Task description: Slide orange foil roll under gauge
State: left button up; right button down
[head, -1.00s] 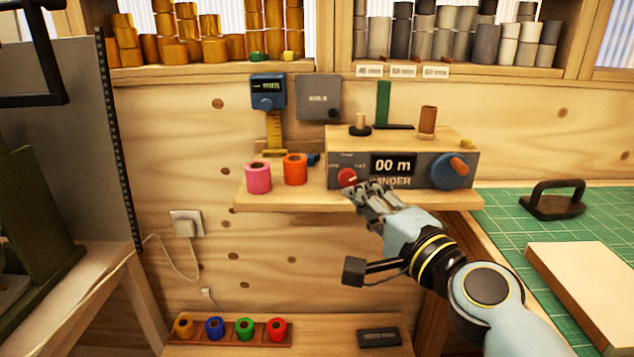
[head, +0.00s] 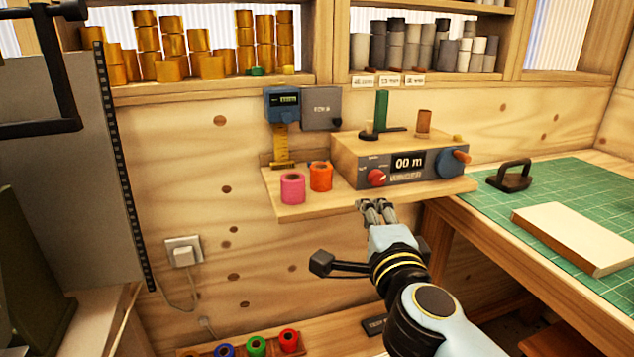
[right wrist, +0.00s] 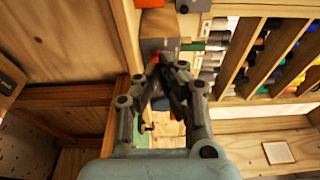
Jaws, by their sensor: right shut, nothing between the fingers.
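The orange foil roll (head: 321,176) stands upright on the small wooden shelf (head: 300,209), just right of the pink roll (head: 292,188). The gauge (head: 283,104) is a blue box with a small display, fixed to the wall behind the rolls, with a yellow strip (head: 281,143) reaching down from it. My right gripper (head: 374,203) is shut and empty in front of the shelf's front edge, below the winder's red knob and right of the orange roll. It also shows in the right wrist view (right wrist: 160,72). My left gripper is not in view.
The winder (head: 407,166) with a red knob (head: 377,178) and blue crank fills the shelf's right side. A grey box (head: 321,108) hangs beside the gauge. Several coloured rolls (head: 257,346) stand low down. A green mat (head: 570,195) lies at right.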

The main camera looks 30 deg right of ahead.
aim_at(341, 197)
jog(key=x, duration=0.9)
jog(key=shift+w+d+f, duration=0.15)
jog(key=shift+w+d, duration=0.15)
jog(key=w, duration=0.1)
jog(key=w+a, duration=0.1)
jog(key=w, duration=0.1)
jog(key=shift+w+a, duration=0.15)
jog(key=shift+w, duration=0.2)
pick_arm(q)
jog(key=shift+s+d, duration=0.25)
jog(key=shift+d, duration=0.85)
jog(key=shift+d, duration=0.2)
